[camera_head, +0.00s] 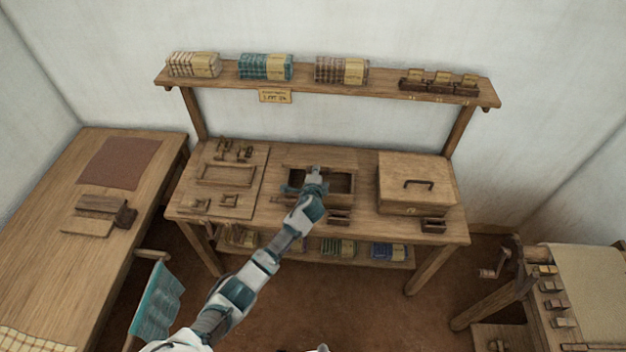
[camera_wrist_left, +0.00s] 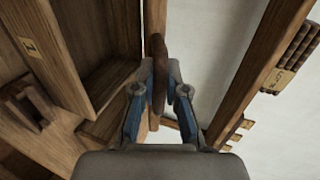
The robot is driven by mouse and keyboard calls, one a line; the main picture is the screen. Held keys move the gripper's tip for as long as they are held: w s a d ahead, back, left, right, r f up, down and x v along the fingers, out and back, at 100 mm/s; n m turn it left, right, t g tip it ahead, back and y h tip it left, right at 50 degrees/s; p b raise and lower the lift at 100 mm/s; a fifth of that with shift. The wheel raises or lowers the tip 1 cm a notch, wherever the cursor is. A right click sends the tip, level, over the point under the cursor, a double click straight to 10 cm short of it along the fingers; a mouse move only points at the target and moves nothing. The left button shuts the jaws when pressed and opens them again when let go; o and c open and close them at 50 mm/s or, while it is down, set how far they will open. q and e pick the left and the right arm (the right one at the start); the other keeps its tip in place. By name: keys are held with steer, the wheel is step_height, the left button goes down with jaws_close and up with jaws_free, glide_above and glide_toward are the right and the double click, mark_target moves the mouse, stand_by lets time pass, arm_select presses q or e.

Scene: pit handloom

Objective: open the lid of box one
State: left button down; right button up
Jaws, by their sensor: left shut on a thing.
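Box one (camera_head: 341,201) stands in the middle of the workbench, with its dark inside showing. In the left wrist view its wall with the number label (camera_wrist_left: 31,48) is at the left. My left gripper (camera_head: 316,172) is over the back part of the box. In the left wrist view my left gripper (camera_wrist_left: 159,92) is shut on a dark wooden handle (camera_wrist_left: 157,62). The lid (camera_wrist_left: 153,14) seems to stand raised, seen nearly edge-on behind the handle. My forearm and gripper hide part of the box in the head view.
A second box (camera_head: 425,168) with a shut lid and dark handle stands to the right. A board with wooden frames (camera_head: 226,174) lies to the left. A shelf (camera_head: 300,84) with cloth stacks runs above the back. Small wooden blocks (camera_head: 433,225) sit near the front edge.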

arm_select(q)
steer(key=shift+w+d+r+p, duration=0.2)
steer(key=shift+w+r, duration=0.15)
steer(key=shift+r, duration=0.3)
steer(key=shift+w+d+r+p, duration=0.15)
steer(key=shift+w+r, duration=0.25)
steer(key=shift+r, duration=0.25)
steer(key=shift+w+d+r+p, duration=0.2)
steer(key=shift+w+r, duration=0.15)
steer(key=shift+r, duration=0.3)
steer(key=c, duration=1.2)
jaws_free()
steer(key=v, duration=1.1)
steer(key=shift+s+d, duration=0.4)
steer(key=shift+a+f, duration=0.1)
